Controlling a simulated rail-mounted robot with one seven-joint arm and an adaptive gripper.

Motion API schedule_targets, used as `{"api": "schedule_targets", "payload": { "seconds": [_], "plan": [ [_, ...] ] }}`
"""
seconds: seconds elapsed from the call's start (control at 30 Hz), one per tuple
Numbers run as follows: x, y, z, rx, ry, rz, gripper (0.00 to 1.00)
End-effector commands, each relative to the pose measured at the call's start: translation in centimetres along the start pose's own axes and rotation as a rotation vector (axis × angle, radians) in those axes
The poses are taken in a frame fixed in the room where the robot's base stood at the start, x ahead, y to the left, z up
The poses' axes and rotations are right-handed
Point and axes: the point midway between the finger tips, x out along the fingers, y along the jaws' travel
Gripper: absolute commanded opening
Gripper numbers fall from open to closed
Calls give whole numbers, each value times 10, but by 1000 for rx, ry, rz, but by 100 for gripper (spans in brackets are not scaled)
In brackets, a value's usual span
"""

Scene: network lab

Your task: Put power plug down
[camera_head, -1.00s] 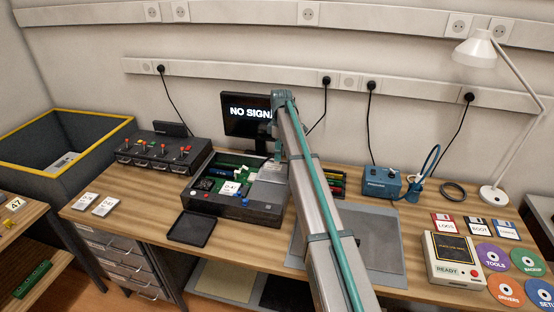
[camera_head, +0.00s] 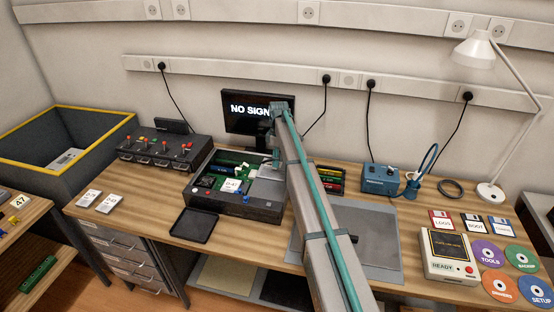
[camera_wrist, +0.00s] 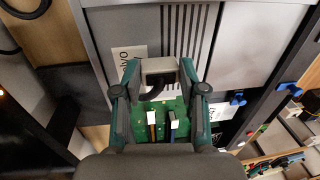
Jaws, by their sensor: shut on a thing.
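In the wrist view my gripper (camera_wrist: 158,72) has its two green-and-grey fingers closed on a small pale block with a dark lower part (camera_wrist: 158,68), which I take to be the power plug. The fingers hide its sides. The held plug is in front of a green circuit board (camera_wrist: 172,118) and a grey slotted panel of the open computer case. In the head view my arm reaches over the right side of that open case (camera_head: 238,205). My gripper is small there, and the plug cannot be made out. I cannot tell whether the plug touches anything.
A monitor (camera_head: 247,110) stands behind the case, and a black tray (camera_head: 195,225) lies in front. A switch box (camera_head: 157,150) is to the left. A blue power unit (camera_head: 381,179) and a grey mat (camera_head: 375,248) are to the right. Black cables hang from wall sockets.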

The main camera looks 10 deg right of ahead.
Motion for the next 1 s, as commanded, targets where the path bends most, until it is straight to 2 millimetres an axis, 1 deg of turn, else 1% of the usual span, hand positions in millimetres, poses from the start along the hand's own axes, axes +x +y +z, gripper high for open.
{"api": "schedule_targets", "payload": {
  "seconds": [0.4, 0.53, 0.57, 0.6, 0.67, 0.7, 1.0],
  "plan": [
    [11, 2, 0, 0, 0, 0, 13],
    [11, 2, 0, 0, 0, 1, 13],
    [11, 2, 0, 0, 0, 1, 46],
    [11, 2, 0, 0, 0, 1, 53],
    [11, 2, 0, 0, 0, 1, 63],
    [11, 2, 0, 0, 0, 0, 66],
    [10, 1, 0, 0, 0, 0, 66]
  ]
}}
